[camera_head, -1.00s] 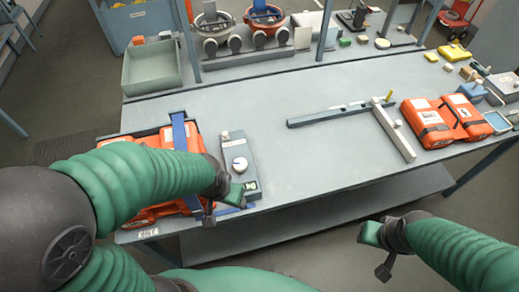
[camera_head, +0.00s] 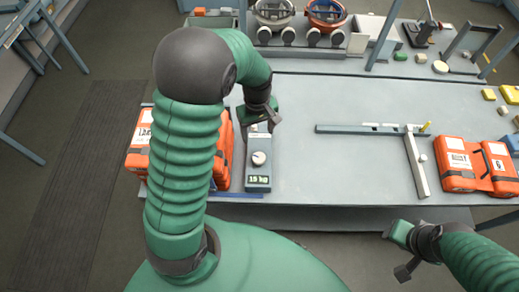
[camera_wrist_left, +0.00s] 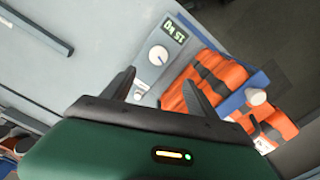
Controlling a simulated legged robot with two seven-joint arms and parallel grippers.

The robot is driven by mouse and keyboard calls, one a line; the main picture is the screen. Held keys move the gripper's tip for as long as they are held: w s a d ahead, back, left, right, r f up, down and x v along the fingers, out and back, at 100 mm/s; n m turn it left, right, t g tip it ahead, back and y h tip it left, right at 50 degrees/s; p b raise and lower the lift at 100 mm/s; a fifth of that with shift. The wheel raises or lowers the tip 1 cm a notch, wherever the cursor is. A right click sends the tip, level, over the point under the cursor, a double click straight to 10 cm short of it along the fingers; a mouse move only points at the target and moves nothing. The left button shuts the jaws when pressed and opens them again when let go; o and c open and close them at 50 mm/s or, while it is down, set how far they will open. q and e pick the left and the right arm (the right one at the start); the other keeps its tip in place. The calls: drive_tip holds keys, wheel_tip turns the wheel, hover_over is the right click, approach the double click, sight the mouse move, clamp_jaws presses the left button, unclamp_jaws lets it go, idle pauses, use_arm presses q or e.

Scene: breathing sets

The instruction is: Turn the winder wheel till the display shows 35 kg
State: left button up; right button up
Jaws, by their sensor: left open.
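A narrow grey-blue box (camera_head: 258,175) lies on the bench with a green-lit display (camera_head: 258,180) at its near end, reading 15 kg. A white round wheel (camera_head: 259,158) with a dark mark sits just beyond the display. In the left wrist view, the wheel (camera_wrist_left: 158,55) lies beyond my fingertips. A small pale knob (camera_wrist_left: 140,90) shows between them. My left gripper (camera_head: 262,118) is open and empty above the box's far end; its parted fingers (camera_wrist_left: 157,88) show in the left wrist view.
Orange packs (camera_head: 224,150) stand close left of the box, partly hidden by my left arm. A grey L-shaped bar (camera_head: 360,129) and other orange packs (camera_head: 470,165) lie to the right. The bench between box and bar is clear.

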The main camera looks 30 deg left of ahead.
use_arm(q)
wheel_tip(320, 180, down, 4)
drive_tip(key=p, duration=0.3)
hover_over(259, 157)
drive_tip(key=f, duration=0.8)
drive_tip(key=shift+s+d+f, duration=0.1)
drive_tip(key=shift+d+f, duration=0.05)
drive_tip(key=shift+d, duration=0.1)
drive_tip(key=f, duration=0.4)
drive_tip(key=shift+a+f, duration=0.15)
drive_tip(key=shift+a, duration=0.05)
drive_tip(key=shift+w+a+f, duration=0.2)
drive_tip(key=shift+a+f, duration=0.05)
drive_tip(key=shift+f, duration=0.1)
drive_tip(key=shift+s+d+r, duration=0.1)
drive_tip(key=shift+d, duration=0.05)
drive_tip(key=c, duration=0.3)
drive_tip(key=shift+d, duration=0.15)
drive_tip(key=c, duration=1.1)
drive_tip(key=shift+o, duration=0.2)
use_arm(e)
drive_tip(key=r, duration=0.3)
drive_tip(key=shift+w+a+r, duration=0.1)
drive_tip(key=shift+w+r, duration=0.1)
drive_tip(key=shift+w, duration=0.05)
drive_tip(key=shift+f, duration=0.15)
